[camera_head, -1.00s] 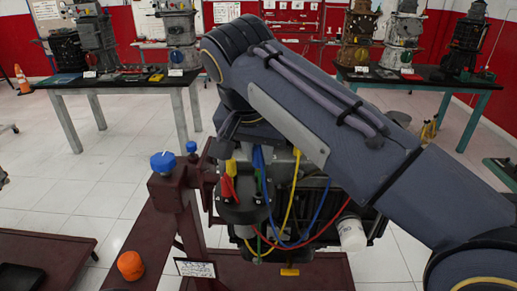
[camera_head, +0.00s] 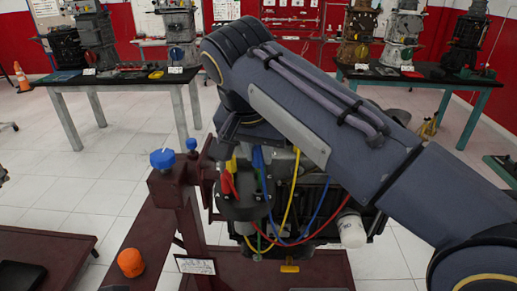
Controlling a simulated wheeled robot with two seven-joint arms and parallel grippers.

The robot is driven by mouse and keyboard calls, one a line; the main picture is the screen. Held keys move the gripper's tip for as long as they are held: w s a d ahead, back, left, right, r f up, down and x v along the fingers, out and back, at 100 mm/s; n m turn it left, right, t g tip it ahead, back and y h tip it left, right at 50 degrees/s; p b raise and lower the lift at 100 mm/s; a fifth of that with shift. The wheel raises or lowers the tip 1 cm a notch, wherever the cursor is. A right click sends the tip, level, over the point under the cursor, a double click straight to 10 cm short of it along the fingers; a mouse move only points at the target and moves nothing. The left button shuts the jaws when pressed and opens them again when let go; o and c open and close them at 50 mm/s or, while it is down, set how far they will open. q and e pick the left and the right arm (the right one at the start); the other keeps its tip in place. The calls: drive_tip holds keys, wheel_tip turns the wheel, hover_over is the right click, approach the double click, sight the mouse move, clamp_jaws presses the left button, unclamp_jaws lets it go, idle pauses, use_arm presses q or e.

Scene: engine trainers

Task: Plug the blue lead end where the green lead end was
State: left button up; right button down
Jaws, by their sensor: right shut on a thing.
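The blue lead end (camera_head: 257,157) is at the top of the engine trainer, just below my right wrist. My right gripper (camera_head: 240,138) points down there and is shut on it; its fingertips are mostly hidden by dark wrist parts. A yellow lead end (camera_head: 232,165) and a red lead end (camera_head: 227,184) are close by on the left. A green lead (camera_head: 258,240) hangs among the wires, and its upper end is hard to make out. The socket beneath the gripper cannot be made out. My left gripper is not in view.
The engine (camera_head: 243,208) stands on a dark red frame with a blue knob (camera_head: 162,158) and an orange knob (camera_head: 130,262). Looped blue, yellow and red wires hang in front. A white cylinder (camera_head: 352,230) sticks out at right. Tables with other engines stand behind.

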sight(257, 165)
drive_tip(key=shift+f+b, duration=1.6)
drive_tip(key=shift+f, duration=0.75)
drive_tip(key=shift+f, duration=0.9)
idle(0.4)
drive_tip(key=shift+r, duration=0.1)
wheel_tip(257, 165, up, 4)
drive_tip(key=n+p, duration=0.1)
drive_tip(key=p, duration=0.1)
drive_tip(key=n+y+p, duration=0.1)
drive_tip(key=n+p, duration=0.1)
drive_tip(key=shift+r, duration=0.25)
drive_tip(key=shift+r+n+y+p, duration=0.6)
drive_tip(key=shift+r+n+p, duration=0.75)
drive_tip(key=shift+p, duration=0.2)
